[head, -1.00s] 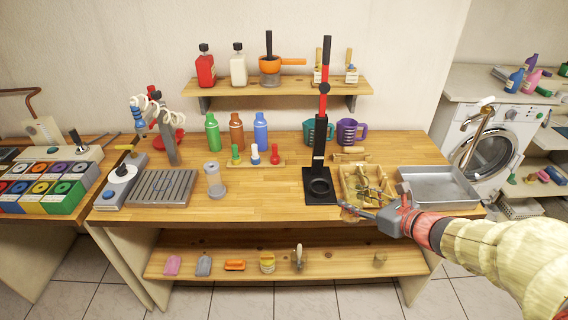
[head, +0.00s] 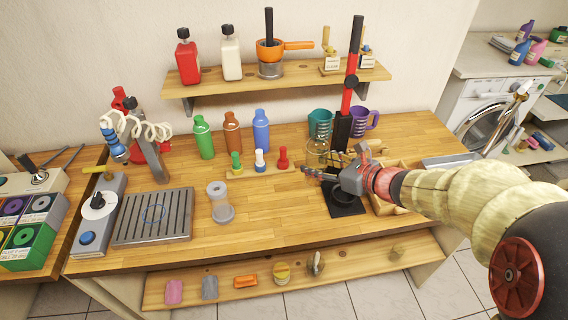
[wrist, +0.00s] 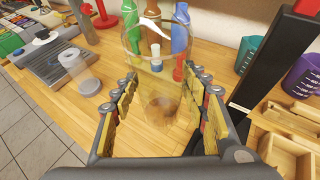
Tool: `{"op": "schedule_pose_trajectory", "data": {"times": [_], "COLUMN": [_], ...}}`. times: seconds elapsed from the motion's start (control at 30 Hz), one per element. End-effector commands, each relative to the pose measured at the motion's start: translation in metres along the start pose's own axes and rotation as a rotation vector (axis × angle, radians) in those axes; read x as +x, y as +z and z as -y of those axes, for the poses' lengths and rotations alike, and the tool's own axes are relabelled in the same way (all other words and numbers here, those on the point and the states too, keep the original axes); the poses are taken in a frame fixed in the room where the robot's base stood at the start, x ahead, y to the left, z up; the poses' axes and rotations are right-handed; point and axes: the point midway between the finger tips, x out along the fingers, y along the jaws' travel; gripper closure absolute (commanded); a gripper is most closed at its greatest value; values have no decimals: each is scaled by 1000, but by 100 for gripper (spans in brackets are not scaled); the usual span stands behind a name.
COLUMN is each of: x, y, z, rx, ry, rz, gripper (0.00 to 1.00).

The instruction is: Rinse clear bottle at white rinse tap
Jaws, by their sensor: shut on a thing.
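The clear bottle (head: 317,152) is in my gripper (head: 320,174), above the table in front of the teal jug. In the wrist view the see-through bottle (wrist: 158,86) stands between the two padded fingers, and my gripper (wrist: 162,78) is shut on it. A brass tap with a white top (head: 521,92) is at the far right. I cannot tell for certain which is the white rinse tap.
A second clear container (head: 220,203) stands right of the slatted tray. Green, brown and blue bottles (head: 261,131) line the back, behind a rack of small capped pieces (head: 259,171). A tall black-and-red stand (head: 348,95) is close to my gripper. The table's front middle is clear.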

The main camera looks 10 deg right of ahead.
Motion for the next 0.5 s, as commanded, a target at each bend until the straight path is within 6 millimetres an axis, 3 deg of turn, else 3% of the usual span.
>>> {"op": "schedule_pose_trajectory", "data": {"times": [0.4,0.5], "x": [97,118], "y": [-6,-18], "z": [1,2], "rx": [0,1], "ry": [5,4], "rz": [-1,-2], "gripper": [91,91]}}
